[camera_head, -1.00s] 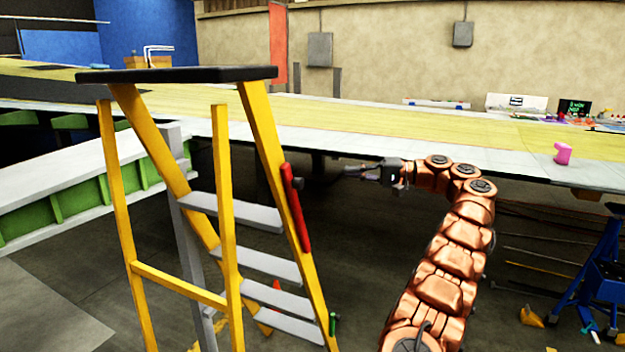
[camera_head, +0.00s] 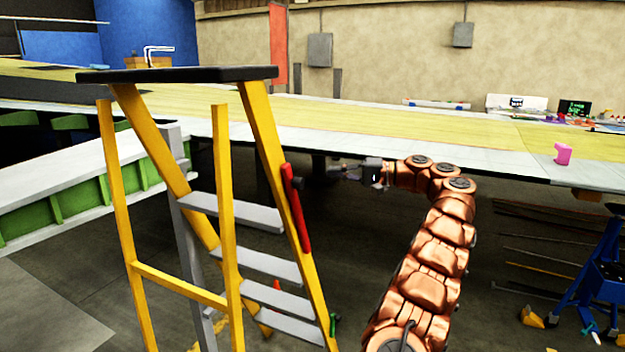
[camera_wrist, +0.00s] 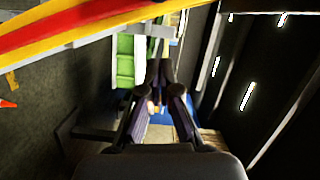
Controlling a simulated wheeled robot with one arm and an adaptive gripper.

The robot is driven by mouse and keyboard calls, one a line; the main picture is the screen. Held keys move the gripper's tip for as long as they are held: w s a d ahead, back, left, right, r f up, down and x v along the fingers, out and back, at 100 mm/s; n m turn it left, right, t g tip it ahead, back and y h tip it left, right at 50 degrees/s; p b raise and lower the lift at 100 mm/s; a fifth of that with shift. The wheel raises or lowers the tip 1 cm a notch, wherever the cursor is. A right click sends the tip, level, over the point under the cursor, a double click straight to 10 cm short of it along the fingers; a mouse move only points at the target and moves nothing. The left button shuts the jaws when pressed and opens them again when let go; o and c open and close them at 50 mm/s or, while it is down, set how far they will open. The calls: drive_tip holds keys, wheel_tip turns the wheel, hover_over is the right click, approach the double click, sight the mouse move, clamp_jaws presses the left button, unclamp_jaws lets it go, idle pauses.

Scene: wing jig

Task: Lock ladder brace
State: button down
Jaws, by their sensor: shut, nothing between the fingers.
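The yellow stepladder (camera_head: 262,135) with a black top stands open at the left in the head view. A red lever (camera_head: 296,208), which looks like the brace handle, lies along its right front rail. The lever (camera_wrist: 75,22) also crosses the top left of the wrist view on the yellow rail. My gripper (camera_head: 333,171) is to the right of the lever's upper end, apart from it and pointing left. In the wrist view its fingers (camera_wrist: 160,72) are closed together with nothing between them. I cannot tell whether the brace is locked.
The long wing panel (camera_head: 400,135) passes behind the ladder and above my gripper. A green and white frame (camera_head: 80,195) is at the left. A blue stand (camera_head: 600,275) is at the lower right. A pink object (camera_head: 562,153) sits on the panel.

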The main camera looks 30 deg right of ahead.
drive_tip(key=w+a+p, duration=0.1)
drive_tip(key=a, duration=0.5)
drive_tip(key=shift+w+a+f, duration=0.2)
drive_tip(key=shift+a+f, duration=0.15)
drive_tip(key=shift+a, duration=0.1)
drive_tip(key=shift+s+a+f+b, duration=0.1)
drive_tip(key=shift+a+f+b, duration=0.05)
drive_tip(key=shift+b, duration=0.2)
idle(0.4)
